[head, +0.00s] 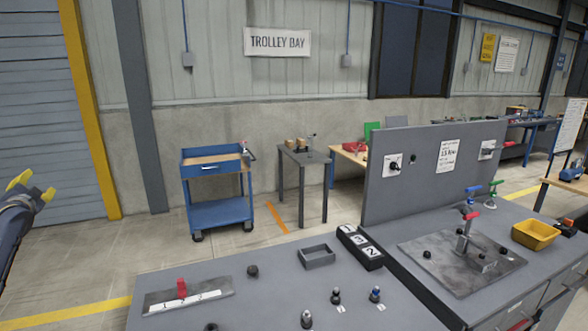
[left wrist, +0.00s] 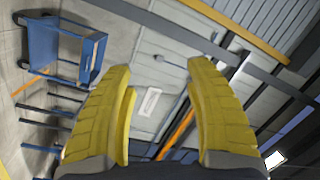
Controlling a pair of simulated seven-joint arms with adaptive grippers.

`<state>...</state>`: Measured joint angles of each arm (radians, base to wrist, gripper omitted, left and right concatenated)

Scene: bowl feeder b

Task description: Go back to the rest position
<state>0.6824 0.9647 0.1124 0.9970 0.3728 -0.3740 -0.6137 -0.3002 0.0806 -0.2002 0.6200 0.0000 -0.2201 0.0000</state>
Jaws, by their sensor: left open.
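My left gripper (head: 32,187) is at the left edge of the head view, raised off to the left of the grey workbench (head: 240,279). Its two yellow fingers are spread apart with nothing between them. In the left wrist view the open fingers (left wrist: 164,85) point toward the back wall, and the picture is tilted. My right gripper is not in the head view.
The workbench holds a red-handled plate (head: 188,298), a small grey tray (head: 317,256), several dark knobs and a clamp fixture (head: 466,240). A yellow bin (head: 535,234) stands at the right. A blue trolley (head: 218,214) stands behind. Floor near the left gripper is clear.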

